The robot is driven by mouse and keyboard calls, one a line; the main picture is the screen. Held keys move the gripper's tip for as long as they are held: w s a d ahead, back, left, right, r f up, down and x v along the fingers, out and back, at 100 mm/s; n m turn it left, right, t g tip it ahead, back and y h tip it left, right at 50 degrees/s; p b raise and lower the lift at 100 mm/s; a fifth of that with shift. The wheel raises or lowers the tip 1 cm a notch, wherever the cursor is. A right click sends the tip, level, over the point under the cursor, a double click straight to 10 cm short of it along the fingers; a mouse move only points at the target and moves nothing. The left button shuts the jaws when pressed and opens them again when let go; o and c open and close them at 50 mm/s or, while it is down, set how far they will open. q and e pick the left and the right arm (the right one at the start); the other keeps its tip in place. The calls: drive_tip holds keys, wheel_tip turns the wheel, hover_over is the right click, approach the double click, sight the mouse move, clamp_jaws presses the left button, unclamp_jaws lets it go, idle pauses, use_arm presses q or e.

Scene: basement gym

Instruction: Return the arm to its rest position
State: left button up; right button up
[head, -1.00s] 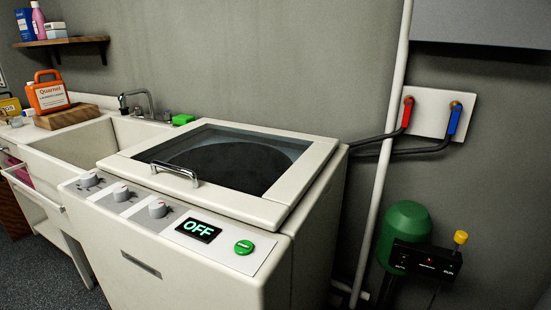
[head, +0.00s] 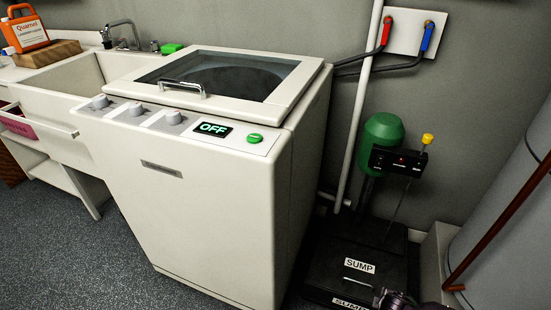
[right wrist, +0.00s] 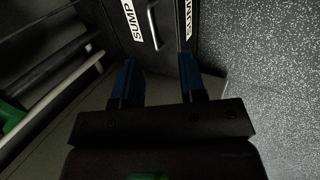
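My right gripper (right wrist: 158,62) shows in the right wrist view with its two blue fingers apart and nothing between them. Beyond the fingertips is the black sump cover with its handle and white SUMP labels. In the head view a dark part of my right arm (head: 398,301) shows at the bottom edge, in front of the sump cover (head: 362,282). The fingers cannot be made out there. My left gripper and arm are not in view.
A white washer (head: 195,215) with its lid closed and display reading OFF stands in the middle. A sink (head: 75,80) is at left. A green pump (head: 383,138) with a control box (head: 399,162) stands behind the sump. A grey tank (head: 510,215) is at right. Floor at front left is clear.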

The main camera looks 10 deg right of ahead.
drive_tip(key=s+a+r+m+t+y, duration=0.1)
drive_tip(key=s+a+r+m+y, duration=0.15)
drive_tip(key=s+r, duration=0.5)
drive_tip(key=s+a+r+m+t+y, duration=0.1)
drive_tip(key=s+a+r, duration=0.25)
drive_tip(key=s, duration=0.75)
drive_tip(key=s+r+m+t+y, duration=0.15)
drive_tip(key=s+r, duration=0.35)
drive_tip(key=r, duration=0.7)
drive_tip(key=shift+w+a+f+m+t+h, duration=0.6)
drive_tip(key=shift+a+m, duration=2)
drive_tip(key=shift+a, duration=1.3)
use_arm(q)
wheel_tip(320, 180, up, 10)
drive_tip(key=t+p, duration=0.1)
drive_tip(key=p, duration=1)
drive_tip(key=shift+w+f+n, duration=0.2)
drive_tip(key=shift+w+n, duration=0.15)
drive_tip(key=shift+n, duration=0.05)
use_arm(e)
wheel_tip(320, 180, up, 10)
drive_tip(key=t, duration=0.1)
drive_tip(key=shift+w+d+f, duration=0.2)
drive_tip(key=shift+w, duration=0.05)
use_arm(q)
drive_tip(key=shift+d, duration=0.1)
use_arm(e)
drive_tip(key=shift+t, duration=0.25)
